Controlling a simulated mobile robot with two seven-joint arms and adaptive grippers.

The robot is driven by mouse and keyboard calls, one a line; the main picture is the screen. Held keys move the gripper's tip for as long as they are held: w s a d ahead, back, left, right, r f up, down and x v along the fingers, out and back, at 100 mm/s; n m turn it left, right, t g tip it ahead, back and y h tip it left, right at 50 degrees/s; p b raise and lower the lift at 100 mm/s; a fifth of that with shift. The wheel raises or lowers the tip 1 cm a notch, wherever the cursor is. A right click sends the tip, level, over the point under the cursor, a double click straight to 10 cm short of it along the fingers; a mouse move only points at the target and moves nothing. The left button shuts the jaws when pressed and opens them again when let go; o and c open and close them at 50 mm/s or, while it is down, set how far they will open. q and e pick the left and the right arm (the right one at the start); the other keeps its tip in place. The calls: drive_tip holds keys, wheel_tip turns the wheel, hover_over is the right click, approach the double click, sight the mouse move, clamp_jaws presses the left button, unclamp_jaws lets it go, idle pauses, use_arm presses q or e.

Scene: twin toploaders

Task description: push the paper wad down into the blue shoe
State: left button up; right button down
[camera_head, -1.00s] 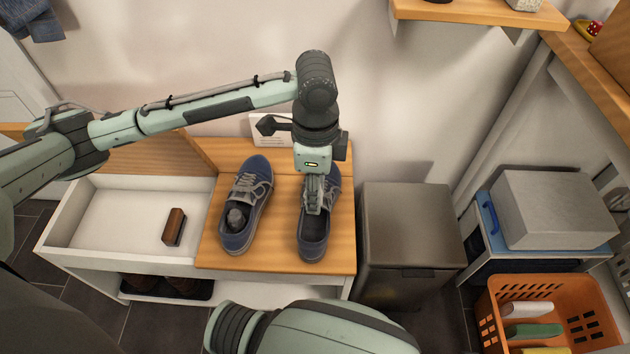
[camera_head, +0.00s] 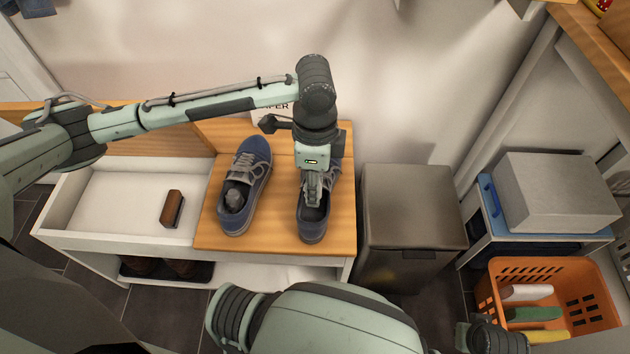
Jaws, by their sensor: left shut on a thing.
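Two blue shoes with grey laces stand side by side on the wooden bench top (camera_head: 275,243). The left blue shoe (camera_head: 258,155) has a rounded grey lump (camera_head: 236,196), which looks like wadded paper, in its opening. The right blue shoe (camera_head: 314,237) lies under my left gripper (camera_head: 313,203). This gripper points straight down, with its fingers at the shoe's opening. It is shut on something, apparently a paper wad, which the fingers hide. I cannot tell how deep it sits. My right arm crosses the bottom of the view, and its fingers cannot be made out.
An open white compartment (camera_head: 110,200) with a brown brush (camera_head: 172,208) is left of the shoes. A grey-brown bin (camera_head: 410,205) stands close on the right. Beyond it are a grey box (camera_head: 555,190) and an orange basket (camera_head: 500,310). A wall closes off the back.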

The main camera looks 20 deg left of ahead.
idle(0.7)
use_arm(q)
drive_tip(key=shift+f, duration=0.5)
drive_tip(key=o, duration=0.8)
drive_tip(key=shift+r, duration=0.1)
drive_tip(key=shift+r+p, duration=0.85)
drive_tip(key=shift+r, duration=3.1)
